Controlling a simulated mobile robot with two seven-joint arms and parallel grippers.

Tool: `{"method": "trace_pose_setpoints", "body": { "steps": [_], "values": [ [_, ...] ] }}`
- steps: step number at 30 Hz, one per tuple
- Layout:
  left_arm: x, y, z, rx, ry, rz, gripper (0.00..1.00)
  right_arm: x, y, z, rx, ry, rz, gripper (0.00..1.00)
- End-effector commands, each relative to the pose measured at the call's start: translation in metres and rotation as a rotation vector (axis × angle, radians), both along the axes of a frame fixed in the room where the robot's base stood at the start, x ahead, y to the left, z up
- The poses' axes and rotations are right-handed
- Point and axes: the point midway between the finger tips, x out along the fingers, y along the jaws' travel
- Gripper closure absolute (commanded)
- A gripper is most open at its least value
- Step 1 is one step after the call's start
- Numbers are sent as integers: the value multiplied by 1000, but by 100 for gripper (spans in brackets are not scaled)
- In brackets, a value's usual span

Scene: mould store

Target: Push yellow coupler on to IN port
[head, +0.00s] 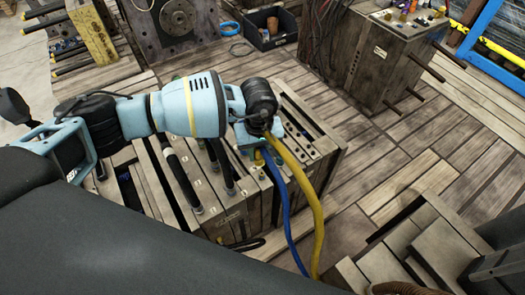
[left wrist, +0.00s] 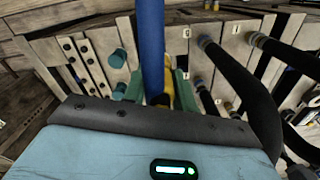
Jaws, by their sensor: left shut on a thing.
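My left gripper (head: 248,143) is above the near wooden mould block, at the right part of its top. It is shut on the yellow coupler (left wrist: 167,95), of which only a small part shows in the left wrist view, between the green fingers and behind a blue hose. A yellow hose (head: 304,183) curves from the gripper down past the block's right side. The blue hose (head: 279,197) hangs close beside it and crosses the left wrist view (left wrist: 151,45). I cannot pick out the IN port, nor tell whether the coupler touches the block. My right gripper is not in view.
The mould block (head: 325,151) carries several black hoses (head: 182,180) left of the gripper. Teal fittings (left wrist: 118,58) stand on it in the left wrist view. Another block (head: 375,55) stands at the back right, a dark bin (head: 262,42) at the back. Plank floor between is clear.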

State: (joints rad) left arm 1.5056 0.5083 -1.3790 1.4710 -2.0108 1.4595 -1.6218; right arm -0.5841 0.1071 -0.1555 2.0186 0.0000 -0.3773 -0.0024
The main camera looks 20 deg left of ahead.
Motion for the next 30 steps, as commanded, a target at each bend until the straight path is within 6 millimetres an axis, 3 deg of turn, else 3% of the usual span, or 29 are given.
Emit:
{"method": "trace_pose_setpoints", "body": {
  "steps": [7, 19, 30],
  "values": [
    [19, -1, -21, -2, -1, 69, 100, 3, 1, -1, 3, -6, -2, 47],
    [19, -1, -27, -1, 0, 72, 100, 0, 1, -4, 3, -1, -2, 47],
    [18, -1, -57, -2, 3, 72, 100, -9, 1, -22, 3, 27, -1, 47]
  ]
}}
